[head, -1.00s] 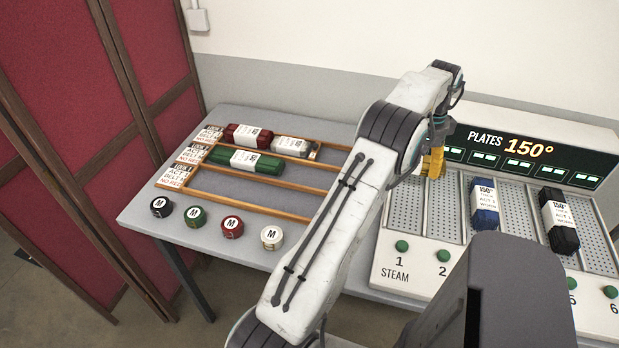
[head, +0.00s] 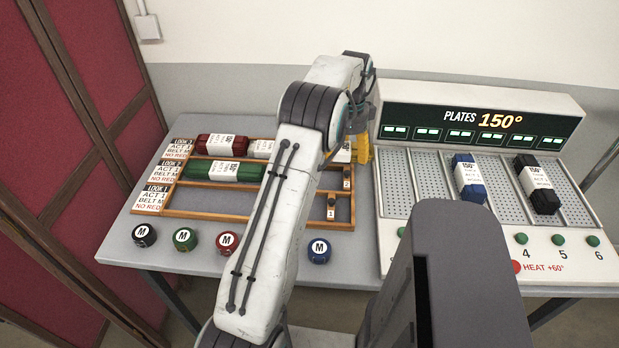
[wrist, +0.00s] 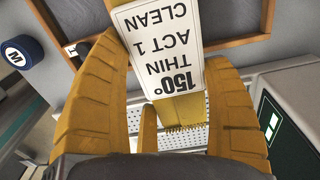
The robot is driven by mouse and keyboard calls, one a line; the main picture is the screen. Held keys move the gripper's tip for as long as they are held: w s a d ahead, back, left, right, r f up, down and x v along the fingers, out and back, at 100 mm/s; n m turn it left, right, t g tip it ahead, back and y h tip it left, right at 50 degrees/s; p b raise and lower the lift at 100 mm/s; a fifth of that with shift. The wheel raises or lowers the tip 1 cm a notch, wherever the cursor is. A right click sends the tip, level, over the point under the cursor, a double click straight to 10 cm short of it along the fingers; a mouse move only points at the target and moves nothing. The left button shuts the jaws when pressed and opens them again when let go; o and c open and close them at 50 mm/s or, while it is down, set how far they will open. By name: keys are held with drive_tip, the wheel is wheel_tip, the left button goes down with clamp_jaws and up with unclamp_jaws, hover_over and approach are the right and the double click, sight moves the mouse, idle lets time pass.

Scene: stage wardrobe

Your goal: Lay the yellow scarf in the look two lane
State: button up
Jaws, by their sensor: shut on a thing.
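My gripper (head: 361,148) is shut on the yellow scarf (wrist: 185,107), which has a white label reading 150°, thin, act 1, clean. In the head view it hangs near the rack's right end, left of the plates unit; the arm hides much there. The wooden lane rack (head: 240,216) has three lanes. The middle lane, beside the second card (head: 168,170), holds a green scarf (head: 222,170) at its left; part of that lane is behind my arm. The back lane holds a red scarf (head: 221,146) and a pale one (head: 263,148), partly hidden.
The plates unit (head: 394,185) stands right, with a blue roll (head: 470,186) and a black roll (head: 545,201). Black (head: 144,235), green (head: 186,240), red (head: 227,242) and blue (head: 319,250) tins line the table's front. The visible front lane is mostly bare, with a small numbered marker (head: 331,207).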

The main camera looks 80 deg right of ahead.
drive_tip(key=w+f, duration=0.1)
drive_tip(key=w, duration=0.1)
drive_tip(key=w+a+f, duration=0.1)
drive_tip(key=w+f, duration=0.1)
drive_tip(key=w, duration=0.1)
drive_tip(key=w+f, duration=0.2)
drive_tip(key=w, duration=0.1)
drive_tip(key=shift+w+a, duration=0.1)
drive_tip(key=shift+a, duration=0.25)
drive_tip(key=shift+f+p, duration=0.5)
drive_tip(key=shift+f, duration=1.5)
drive_tip(key=shift+f, duration=0.1)
drive_tip(key=o, duration=1.2)
drive_tip(key=shift+d+r, duration=0.1)
drive_tip(key=shift+r, duration=0.45)
wheel_tip(320, 180, up, 11)
drive_tip(key=shift+r+b, duration=0.1)
drive_tip(key=shift+b, duration=0.3)
